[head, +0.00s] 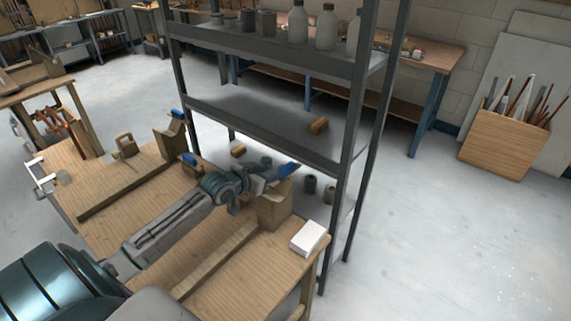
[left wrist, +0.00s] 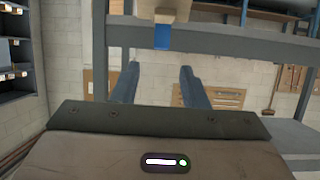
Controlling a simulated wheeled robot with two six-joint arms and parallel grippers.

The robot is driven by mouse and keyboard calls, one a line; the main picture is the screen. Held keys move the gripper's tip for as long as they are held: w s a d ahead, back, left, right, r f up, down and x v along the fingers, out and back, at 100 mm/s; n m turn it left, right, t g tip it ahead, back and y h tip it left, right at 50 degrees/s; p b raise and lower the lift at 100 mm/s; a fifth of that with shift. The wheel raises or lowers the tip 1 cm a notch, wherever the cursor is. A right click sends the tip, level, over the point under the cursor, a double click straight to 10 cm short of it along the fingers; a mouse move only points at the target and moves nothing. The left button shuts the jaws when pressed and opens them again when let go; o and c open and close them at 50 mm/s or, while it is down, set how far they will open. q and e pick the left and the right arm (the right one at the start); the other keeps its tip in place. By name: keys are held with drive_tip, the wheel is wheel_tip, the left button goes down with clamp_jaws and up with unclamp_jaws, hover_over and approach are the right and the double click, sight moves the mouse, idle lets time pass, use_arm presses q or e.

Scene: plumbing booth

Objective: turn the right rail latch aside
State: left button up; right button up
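The right wooden rail (head: 215,262) runs along the bench to a tan end post (head: 273,208). My left gripper (head: 286,171) is above and beside this post, with its bluish fingers pointing toward the shelf. My right gripper is not in view.
The left rail (head: 125,189) has a tan end post (head: 170,143) with a blue-tipped latch (head: 178,114). A white box (head: 308,238) lies at the bench's right corner. A grey metal shelf (head: 265,135) stands close behind the posts. Open floor lies to the right.

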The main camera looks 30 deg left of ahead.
sight(285, 168)
use_arm(q)
drive_tip(key=p+x, duration=0.1)
drive_tip(key=x, duration=0.7)
drive_tip(key=shift+a+f, duration=0.2)
drive_tip(key=shift+w+d+f, duration=0.1)
drive_tip(key=shift+w+d, duration=0.2)
drive_tip(key=shift+w, duration=0.25)
drive_tip(key=shift+w+f, duration=0.2)
clamp_jaws()
